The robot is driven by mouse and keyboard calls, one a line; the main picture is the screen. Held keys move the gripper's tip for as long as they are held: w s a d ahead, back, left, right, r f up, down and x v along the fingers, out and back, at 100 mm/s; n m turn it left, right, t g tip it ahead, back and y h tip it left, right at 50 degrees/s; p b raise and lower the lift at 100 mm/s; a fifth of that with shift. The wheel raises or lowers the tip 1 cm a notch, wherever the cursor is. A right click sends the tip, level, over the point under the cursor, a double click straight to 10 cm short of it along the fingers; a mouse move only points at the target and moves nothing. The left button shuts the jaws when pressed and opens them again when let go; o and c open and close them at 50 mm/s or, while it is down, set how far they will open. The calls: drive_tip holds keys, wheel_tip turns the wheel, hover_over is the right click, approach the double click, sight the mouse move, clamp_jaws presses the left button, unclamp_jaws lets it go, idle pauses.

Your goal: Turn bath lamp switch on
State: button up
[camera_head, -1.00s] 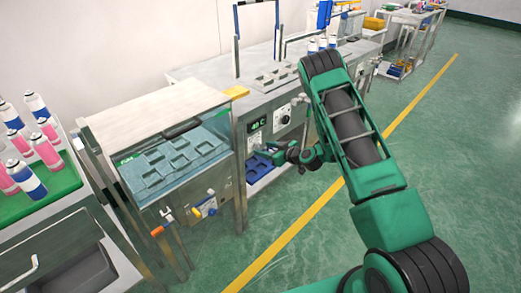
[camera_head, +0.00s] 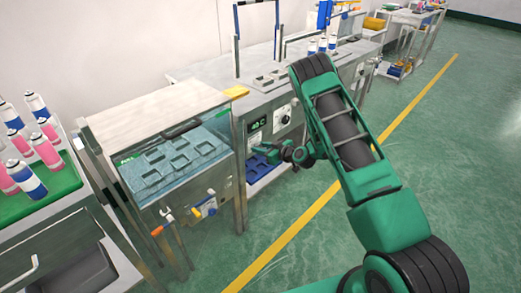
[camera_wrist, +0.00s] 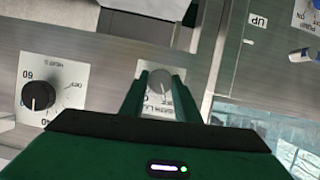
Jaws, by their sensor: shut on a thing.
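The bath lamp switch (camera_wrist: 160,82) is a small grey knob on a white label on a steel panel, in the wrist view. The label is partly covered, and its lettering reads upside down. My gripper (camera_wrist: 161,92) has one green finger on each side of the knob and is shut on it. In the head view my gripper (camera_head: 264,153) is at the front of the steel bench, low under the green display. The knob is hidden there. I cannot tell the switch's setting.
A black dial knob (camera_wrist: 38,95) with a numbered scale sits beside the switch. The water bath (camera_head: 180,160) with a tray of square pockets stands to the left. Its front carries an orange-handled valve (camera_head: 160,229). A blue tray (camera_head: 260,170) lies below my gripper. The green floor is clear.

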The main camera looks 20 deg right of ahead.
drive_tip(key=shift+d, duration=0.15)
drive_tip(key=shift+w+d+m+g+y, duration=0.15)
drive_tip(key=shift+m+g+y, duration=0.15)
drive_tip(key=shift+m+y, duration=0.3)
drive_tip(key=m+y, duration=0.1)
drive_tip(key=m, duration=0.1)
drive_tip(key=shift+d+m+g, duration=0.15)
drive_tip(key=shift+m+g, duration=0.15)
drive_tip(key=shift+m, duration=0.1)
drive_tip(key=m+y, duration=0.1)
drive_tip(key=m, duration=0.1)
drive_tip(key=m+y, duration=0.1)
drive_tip(key=m, duration=0.1)
drive_tip(key=shift+d+f+y, duration=0.1)
drive_tip(key=shift+f+y, duration=0.2)
drive_tip(key=shift+y, duration=0.1)
drive_tip(key=shift+g, duration=0.3)
drive_tip(key=o, duration=0.9)
drive_tip(key=shift+o, duration=0.8)
